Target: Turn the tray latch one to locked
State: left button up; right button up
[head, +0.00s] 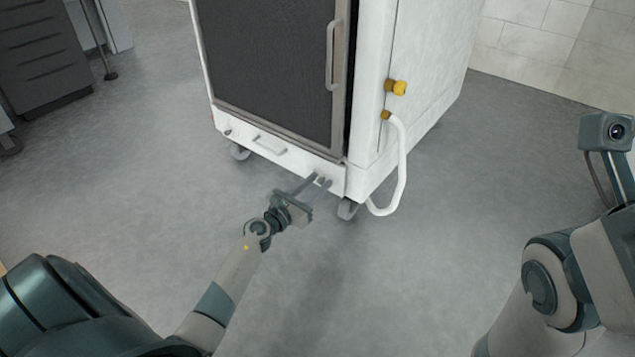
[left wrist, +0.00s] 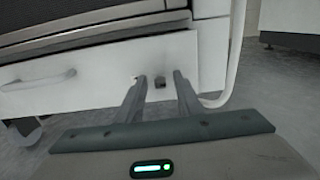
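The ozone washer's low white tray front (head: 285,155) has a bar handle (head: 269,145); the handle also shows in the left wrist view (left wrist: 38,80). A small dark latch (left wrist: 160,82) sits near the right end of the tray front. Another small dark knob (head: 228,133) sits at its left end. No label shows which is latch one. My left gripper (head: 318,181) reaches the right end of the tray front. In the left wrist view its fingers (left wrist: 159,76) are apart, with the latch between them. Contact and the latch's exact turn cannot be told. My right gripper is out of view.
The washer stands on castors (head: 348,208). Its dark door (head: 270,70) has a vertical handle (head: 333,55). A yellow knob (head: 397,87) and a white hose (head: 402,160) are on its right side. Grey floor is clear in front. A dark drawer cabinet (head: 42,50) stands far left.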

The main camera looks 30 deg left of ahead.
pick_arm(q)
grip_shut()
